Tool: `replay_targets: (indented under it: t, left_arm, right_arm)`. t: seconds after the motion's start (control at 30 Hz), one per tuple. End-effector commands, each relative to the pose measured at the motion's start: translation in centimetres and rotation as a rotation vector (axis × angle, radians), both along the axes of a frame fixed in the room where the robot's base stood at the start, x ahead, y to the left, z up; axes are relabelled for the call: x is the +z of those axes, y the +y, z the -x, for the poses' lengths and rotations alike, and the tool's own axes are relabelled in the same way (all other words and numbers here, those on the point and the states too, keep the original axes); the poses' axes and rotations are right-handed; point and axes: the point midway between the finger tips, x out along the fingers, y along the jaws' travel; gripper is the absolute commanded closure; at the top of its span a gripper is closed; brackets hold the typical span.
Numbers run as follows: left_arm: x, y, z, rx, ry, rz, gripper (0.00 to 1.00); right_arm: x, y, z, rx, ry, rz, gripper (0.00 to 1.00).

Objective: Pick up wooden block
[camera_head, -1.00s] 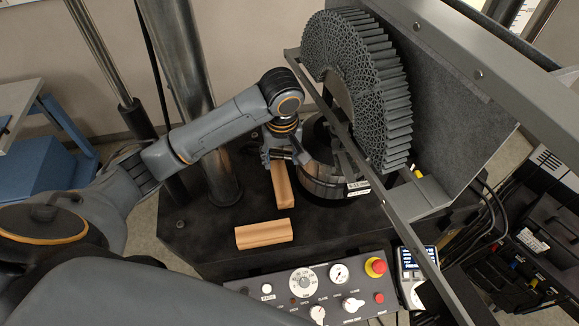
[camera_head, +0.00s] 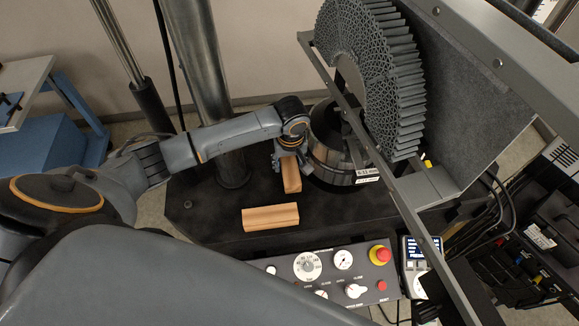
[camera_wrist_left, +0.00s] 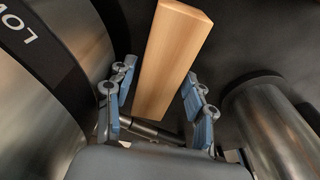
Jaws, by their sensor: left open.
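Two wooden blocks lie on the dark machine base. The farther wooden block (camera_head: 291,175) stands beside the metal cylinder; its far end is hidden under my left gripper (camera_head: 285,158). In the left wrist view this wooden block (camera_wrist_left: 171,60) runs up between the fingers of my left gripper (camera_wrist_left: 152,105), which is open, with a finger on either side and visible gaps. The nearer wooden block (camera_head: 270,217) lies crosswise close to the control panel, clear of the gripper. My right gripper is not seen.
The metal cylinder (camera_head: 333,165) is close on the right of the gripper. A steel column (camera_head: 205,80) rises behind on the left. The grey lattice specimen (camera_head: 385,75) and a slanted metal frame bar (camera_head: 375,160) stand to the right. The control panel (camera_head: 325,275) is in front.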

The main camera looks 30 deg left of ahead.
Motion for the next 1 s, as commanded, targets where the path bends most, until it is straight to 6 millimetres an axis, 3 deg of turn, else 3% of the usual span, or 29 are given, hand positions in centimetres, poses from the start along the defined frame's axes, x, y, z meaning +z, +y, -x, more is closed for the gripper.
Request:
replay_targets:
  t: [0.33,0.57,1.0]
  left_arm:
    - [-0.91,0.05,-0.07,0.0,0.0,0.0,0.48]
    - [-0.89,0.05,-0.07,0.0,0.0,0.0,0.94]
    - [-0.25,0.59,-0.59,0.002,-0.002,0.0,0.94]
  right_arm:
    - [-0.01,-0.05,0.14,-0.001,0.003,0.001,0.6]
    - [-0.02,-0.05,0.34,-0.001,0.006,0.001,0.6]
    - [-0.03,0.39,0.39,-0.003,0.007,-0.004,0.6]
